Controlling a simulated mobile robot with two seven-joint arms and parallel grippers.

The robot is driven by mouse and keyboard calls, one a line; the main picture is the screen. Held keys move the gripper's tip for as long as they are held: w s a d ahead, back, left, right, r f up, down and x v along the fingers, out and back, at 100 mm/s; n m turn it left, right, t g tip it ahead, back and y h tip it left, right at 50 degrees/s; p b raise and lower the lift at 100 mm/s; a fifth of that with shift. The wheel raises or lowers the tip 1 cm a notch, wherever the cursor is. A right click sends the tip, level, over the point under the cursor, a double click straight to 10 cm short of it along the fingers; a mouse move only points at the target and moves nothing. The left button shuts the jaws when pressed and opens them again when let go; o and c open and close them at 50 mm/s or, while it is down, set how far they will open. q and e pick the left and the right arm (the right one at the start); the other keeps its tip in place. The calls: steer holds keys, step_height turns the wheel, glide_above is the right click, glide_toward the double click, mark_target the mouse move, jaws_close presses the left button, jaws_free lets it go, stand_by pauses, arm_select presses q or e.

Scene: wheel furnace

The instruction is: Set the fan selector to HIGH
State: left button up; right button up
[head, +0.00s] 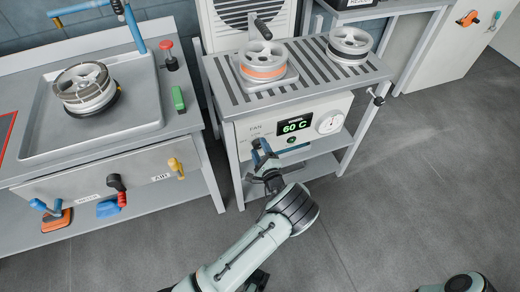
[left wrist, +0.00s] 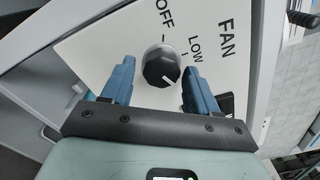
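The fan selector is a round dark knob (left wrist: 161,66) on a white panel, seen close in the left wrist view. OFF and LOW are printed beside it, with FAN further out. A pale mark on the knob points to the lower right, away from OFF and LOW. No HIGH label is readable; my right-hand finger covers part of the panel. My left gripper (left wrist: 159,73) is open, its blue fingers on either side of the knob with visible gaps. In the head view my left gripper (head: 262,155) is in front of the panel and hides the knob. My right gripper is out of view.
The furnace panel has a green display (head: 295,124) reading 60 C and a round gauge (head: 329,122). Two wheels (head: 263,60) (head: 350,43) are on the slatted top. A bench (head: 30,170) with hanging tools stands at left. The floor at right is clear.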

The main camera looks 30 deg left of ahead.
arm_select(q)
steer(key=shift+o, duration=0.2)
steer(key=shift+r, duration=0.1)
steer(key=shift+s+d, duration=0.2)
steer(key=shift+d, duration=0.05)
steer(key=v, duration=1.2)
steer(key=shift+s+d, duration=0.25)
steer(key=shift+s, duration=0.1)
steer(key=s+a+f+n+g+h+p, duration=0.2)
steer(key=s+f+n+g+h+p, duration=0.15)
steer(key=s+f, duration=0.3)
steer(key=s+a+f+n+g+h+p, duration=0.2)
steer(key=s+f+n+g+h, duration=0.1)
steer(key=s+f+n+h, duration=0.3)
steer(key=s+d+r+n+g+h+p, duration=0.2)
steer(key=s+d+n+g+h, duration=0.1)
steer(key=s, duration=0.5)
steer(key=s+d+r+n+g+h+p, duration=0.2)
steer(key=s+d+n+h, duration=0.3)
steer(key=s+d, duration=0.3)
steer(key=shift+n+g, duration=0.55)
